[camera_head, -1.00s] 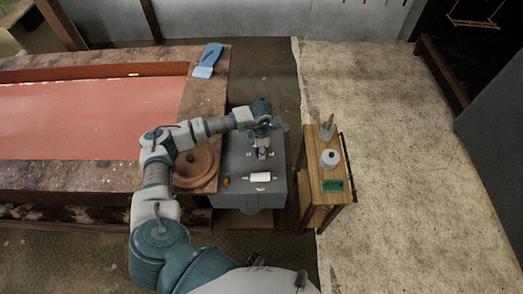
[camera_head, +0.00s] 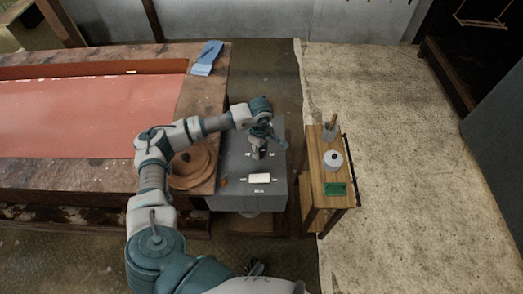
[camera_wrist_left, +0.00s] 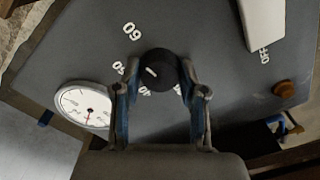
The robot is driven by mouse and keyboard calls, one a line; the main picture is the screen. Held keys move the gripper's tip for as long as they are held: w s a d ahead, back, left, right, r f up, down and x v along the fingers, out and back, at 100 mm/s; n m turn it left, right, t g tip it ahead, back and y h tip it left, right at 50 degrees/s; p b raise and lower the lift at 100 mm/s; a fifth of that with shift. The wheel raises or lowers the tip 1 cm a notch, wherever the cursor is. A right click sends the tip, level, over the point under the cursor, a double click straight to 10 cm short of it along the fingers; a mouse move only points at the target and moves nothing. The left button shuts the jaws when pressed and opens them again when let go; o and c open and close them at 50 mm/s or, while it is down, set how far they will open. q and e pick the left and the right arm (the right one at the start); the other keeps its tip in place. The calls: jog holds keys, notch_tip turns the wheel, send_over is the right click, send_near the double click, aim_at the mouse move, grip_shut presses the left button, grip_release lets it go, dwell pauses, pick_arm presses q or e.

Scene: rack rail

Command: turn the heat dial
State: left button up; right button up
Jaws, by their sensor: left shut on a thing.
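The heat dial (camera_wrist_left: 153,72) is a round black knob with a white pointer line, on a grey panel with printed white numbers around it. In the left wrist view, my left gripper (camera_wrist_left: 160,74) has a finger on each side of the dial and is shut on it. In the head view, my left gripper (camera_head: 258,153) reaches down onto the top of the grey box (camera_head: 230,163) and hides the dial. Some numbers beside the dial are partly covered by the fingers.
The panel also carries a white bar switch (camera_head: 260,178), an orange knob (camera_head: 224,183) and a round white gauge (camera_wrist_left: 85,106). A wooden side table (camera_head: 318,190) with a lidded pot (camera_head: 333,161) and green tray (camera_head: 334,189) stands right. A large table (camera_head: 110,175) stands left.

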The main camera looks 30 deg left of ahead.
pick_arm(q)
jog(key=shift+w+a+r+m, duration=0.1)
jog(key=shift+a+m, duration=0.1)
jog(key=shift+m, duration=0.6)
pick_arm(e)
jog(key=shift+w+r, duration=0.2)
jog(key=shift+r, duration=0.3)
jog(key=shift+w+r, duration=0.15)
jog(key=shift+r, duration=0.35)
pick_arm(q)
jog(key=o, duration=1.1)
jog(key=shift+o, duration=0.2)
jog(key=shift+a, duration=0.1)
pick_arm(e)
jog(key=shift+a, duration=0.15)
pick_arm(q)
jog(key=shift+b, duration=0.3)
pick_arm(e)
jog(key=shift+w, duration=0.1)
pick_arm(q)
notch_tip(320, 180, up, 12)
jog(key=shift+f, duration=0.25)
